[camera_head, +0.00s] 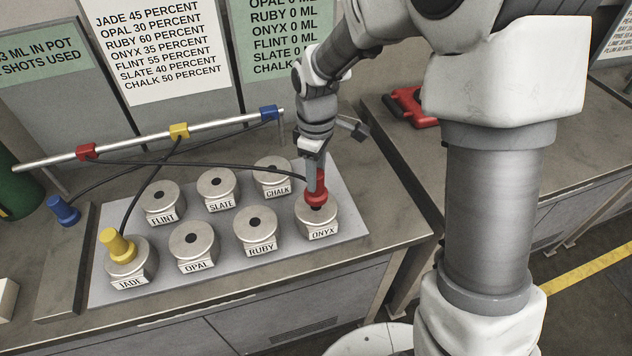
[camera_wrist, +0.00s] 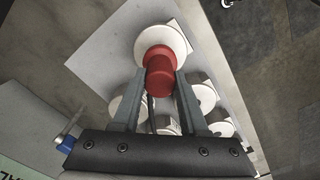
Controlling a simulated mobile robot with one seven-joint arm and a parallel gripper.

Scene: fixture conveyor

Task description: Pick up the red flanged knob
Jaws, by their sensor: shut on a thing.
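The red flanged knob (camera_head: 315,197) stands at the ONYX pot (camera_head: 317,222), the right pot of the front row. In the wrist view the red knob (camera_wrist: 160,72) is between the two fingers of my gripper (camera_wrist: 161,85), which is shut on it. Behind it shows the pale round top of the pot (camera_wrist: 163,35). In the head view my gripper (camera_head: 316,180) comes down on the knob from above. A dark hose runs from the knob to the left. I cannot tell whether the knob is seated in the pot or just above it.
A yellow knob (camera_head: 116,243) stands on the JADE pot. A blue knob (camera_head: 64,210) lies at the left. FLINT, SLATE, CHALK, OPAL and RUBY pots stand on the grey plate (camera_head: 350,237). A metal rail (camera_head: 130,144) with coloured clips passes above. A red tool (camera_head: 408,104) lies on the bench behind.

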